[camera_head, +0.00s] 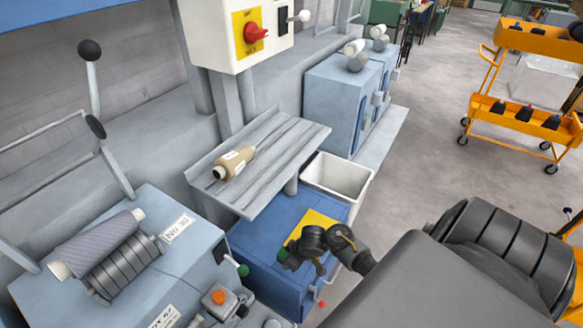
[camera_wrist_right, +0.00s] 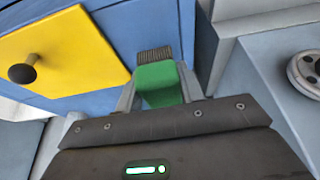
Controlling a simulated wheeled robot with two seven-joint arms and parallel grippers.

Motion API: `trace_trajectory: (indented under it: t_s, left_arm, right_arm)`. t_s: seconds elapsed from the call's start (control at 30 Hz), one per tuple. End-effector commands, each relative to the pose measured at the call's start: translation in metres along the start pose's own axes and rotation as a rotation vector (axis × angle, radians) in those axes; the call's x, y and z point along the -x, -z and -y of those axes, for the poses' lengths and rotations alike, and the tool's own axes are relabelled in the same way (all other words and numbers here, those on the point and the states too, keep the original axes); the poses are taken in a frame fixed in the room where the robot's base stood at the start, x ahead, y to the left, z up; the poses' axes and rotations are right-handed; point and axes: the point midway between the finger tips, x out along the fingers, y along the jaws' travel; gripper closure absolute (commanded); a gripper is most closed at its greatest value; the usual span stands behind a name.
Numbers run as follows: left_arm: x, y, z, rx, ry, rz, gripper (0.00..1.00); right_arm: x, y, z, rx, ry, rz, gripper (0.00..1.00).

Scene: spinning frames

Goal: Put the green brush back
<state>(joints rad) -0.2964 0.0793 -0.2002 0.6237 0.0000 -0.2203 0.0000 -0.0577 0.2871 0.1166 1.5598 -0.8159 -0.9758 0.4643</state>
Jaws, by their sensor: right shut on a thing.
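The green brush (camera_wrist_right: 157,82) is between the fingers of my right gripper (camera_wrist_right: 160,92) in the right wrist view. The gripper is shut on its green body. The brush's dark bristles point away from the gripper, beside the blue cabinet (camera_wrist_right: 140,32). In the head view my dark right arm comes in from the lower right and covers part of the blue cabinet (camera_head: 265,270). My left gripper is not in view.
A yellow panel (camera_wrist_right: 65,60) with a black knob (camera_wrist_right: 23,73) is on the cabinet. A tan bobbin (camera_head: 234,162) lies on a slatted grey shelf (camera_head: 275,150). A white bin (camera_head: 338,178) stands behind the cabinet. An orange trolley (camera_head: 520,118) stands far right; the floor before it is clear.

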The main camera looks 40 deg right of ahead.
Motion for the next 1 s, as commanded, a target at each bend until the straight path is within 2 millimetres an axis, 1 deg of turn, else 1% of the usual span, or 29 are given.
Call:
trace_trajectory:
  t_s: [0.07, 0.13, 0.17, 0.3, 0.4, 0.77, 0.8, 0.97, 1.0]
  left_arm:
    - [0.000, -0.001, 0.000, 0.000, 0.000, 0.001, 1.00]
    - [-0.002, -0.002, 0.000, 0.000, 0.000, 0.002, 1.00]
    - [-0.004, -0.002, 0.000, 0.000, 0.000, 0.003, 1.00]
    - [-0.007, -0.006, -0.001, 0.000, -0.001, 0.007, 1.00]
    - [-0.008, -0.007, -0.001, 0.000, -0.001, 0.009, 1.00]
    - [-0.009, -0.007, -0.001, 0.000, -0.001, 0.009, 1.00]
    - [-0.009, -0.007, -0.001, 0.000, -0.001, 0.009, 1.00]
    - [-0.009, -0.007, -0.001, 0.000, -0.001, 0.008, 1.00]
    - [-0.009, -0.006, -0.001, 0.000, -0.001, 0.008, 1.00]
  right_arm:
    - [0.000, 0.000, -0.001, 0.000, 0.000, 0.000, 0.87]
    - [-0.005, -0.001, -0.003, -0.002, -0.001, 0.000, 0.87]
    - [-0.008, -0.002, -0.006, -0.003, -0.001, 0.001, 0.87]
    - [-0.027, -0.011, -0.005, -0.003, 0.000, 0.003, 0.87]
    - [-0.034, -0.013, -0.005, -0.001, 0.000, 0.001, 0.87]
    - [-0.037, -0.015, -0.005, -0.002, -0.001, 0.001, 0.87]
    - [-0.037, -0.015, -0.005, -0.002, -0.001, 0.001, 0.61]
    - [-0.036, -0.014, -0.005, -0.002, -0.001, 0.001, 0.40]
    - [-0.036, -0.014, -0.005, -0.002, -0.001, 0.000, 0.40]
